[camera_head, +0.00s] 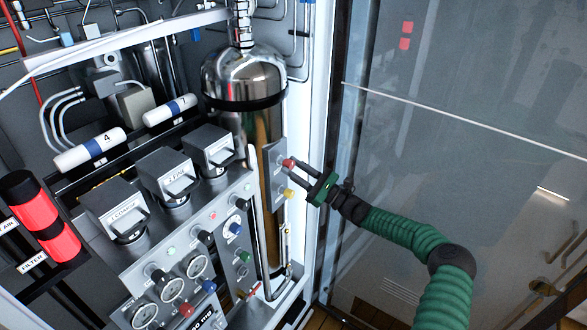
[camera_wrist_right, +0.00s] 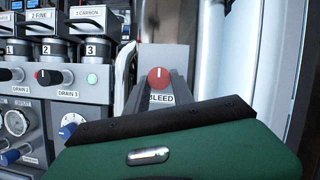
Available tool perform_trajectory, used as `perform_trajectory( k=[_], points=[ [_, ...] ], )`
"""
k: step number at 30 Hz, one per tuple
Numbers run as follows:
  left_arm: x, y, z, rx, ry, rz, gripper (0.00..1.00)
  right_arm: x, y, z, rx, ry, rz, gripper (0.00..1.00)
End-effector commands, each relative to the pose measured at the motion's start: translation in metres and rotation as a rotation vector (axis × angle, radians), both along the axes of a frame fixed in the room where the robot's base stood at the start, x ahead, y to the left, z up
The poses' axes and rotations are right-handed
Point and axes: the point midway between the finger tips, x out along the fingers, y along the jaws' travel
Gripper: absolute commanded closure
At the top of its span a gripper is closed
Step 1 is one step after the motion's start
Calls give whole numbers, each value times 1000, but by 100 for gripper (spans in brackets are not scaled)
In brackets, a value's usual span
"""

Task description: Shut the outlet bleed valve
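The red bleed knob (camera_head: 288,163) is on a narrow grey plate right of the steel cylinder. In the right wrist view the knob (camera_wrist_right: 158,78) faces me above a "BLEED" label, its white mark about upright. My right gripper (camera_head: 301,173) reaches in from the right, with its fingertips close to the knob. In the right wrist view its two fingers (camera_wrist_right: 160,86) stand apart on either side of the knob. It looks open; I see no clear contact. My left gripper is not in view.
A yellow knob (camera_head: 288,193) sits just below the red one. The polished cylinder (camera_head: 245,75) stands left of the plate. A panel of gauges, drain knobs and lights (camera_head: 200,255) is at the lower left. A glass door (camera_head: 450,120) stands at the right.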

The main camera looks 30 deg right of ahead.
Motion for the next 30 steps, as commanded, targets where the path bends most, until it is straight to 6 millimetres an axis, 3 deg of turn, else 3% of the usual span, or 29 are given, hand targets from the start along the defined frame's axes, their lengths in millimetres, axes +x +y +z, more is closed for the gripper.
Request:
perform_trajectory(
  k=[5, 13, 17, 30],
  points=[
    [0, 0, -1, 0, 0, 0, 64, 0, 0, -4, -2, 6, 1, 51],
    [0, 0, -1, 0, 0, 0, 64, -1, 0, -2, -2, 3, 0, 51],
    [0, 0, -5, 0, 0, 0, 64, -10, -6, -7, -1, 2, -2, 51],
    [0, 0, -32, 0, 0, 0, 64, -107, -62, -55, -1, 4, -4, 51]
  ],
)
